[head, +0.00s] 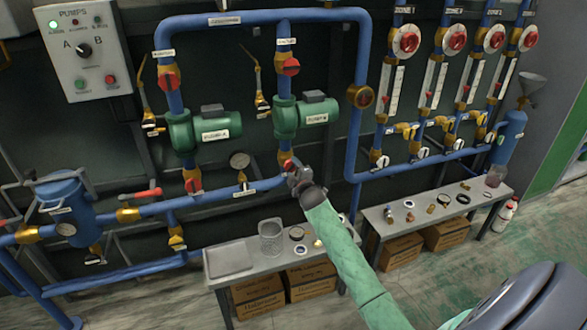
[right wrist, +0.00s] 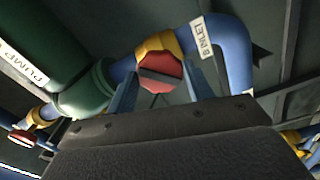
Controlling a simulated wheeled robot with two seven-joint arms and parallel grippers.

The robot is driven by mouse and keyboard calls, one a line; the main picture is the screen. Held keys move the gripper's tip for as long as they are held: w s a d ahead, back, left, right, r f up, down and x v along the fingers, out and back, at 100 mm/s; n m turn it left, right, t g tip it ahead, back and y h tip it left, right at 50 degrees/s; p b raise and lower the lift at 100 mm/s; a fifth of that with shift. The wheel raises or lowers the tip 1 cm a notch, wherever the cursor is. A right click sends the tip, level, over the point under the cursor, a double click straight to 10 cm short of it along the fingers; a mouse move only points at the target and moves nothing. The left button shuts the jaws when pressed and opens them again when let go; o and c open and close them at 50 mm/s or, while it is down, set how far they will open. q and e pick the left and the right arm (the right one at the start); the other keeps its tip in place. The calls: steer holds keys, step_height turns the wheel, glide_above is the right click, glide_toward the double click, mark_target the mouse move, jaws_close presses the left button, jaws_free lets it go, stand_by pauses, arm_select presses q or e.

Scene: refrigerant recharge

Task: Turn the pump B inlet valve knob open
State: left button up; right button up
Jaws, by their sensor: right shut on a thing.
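The pump B inlet valve knob (head: 288,164) is red and sits on the blue pipe below the green pump B (head: 304,116). My right gripper (head: 294,174) is at the knob. Its two fingers (right wrist: 163,88) stand on either side of the knob, shut on it. The gripper's body hides part of the valve in the head view. My left gripper is not in view.
Pump A (head: 205,130) stands to the left, with its own red inlet knob (head: 193,186) below. Two low benches stand beneath the pipes; the left bench (head: 265,273) holds a tray and a mesh cup, the right bench (head: 425,228) small parts. A control box (head: 83,50) hangs upper left.

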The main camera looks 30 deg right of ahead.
steer(key=shift+r+n+p, duration=0.15)
steer(key=shift+n+p, duration=0.35)
steer(key=shift+n, duration=0.4)
steer(key=n, duration=0.2)
steer(key=shift+n, duration=0.3)
steer(key=shift+n+p, duration=0.6)
steer(key=shift+n, duration=0.2)
steer(key=shift+n+p, duration=0.3)
steer(key=shift+n, duration=0.9)
steer(key=o, duration=1)
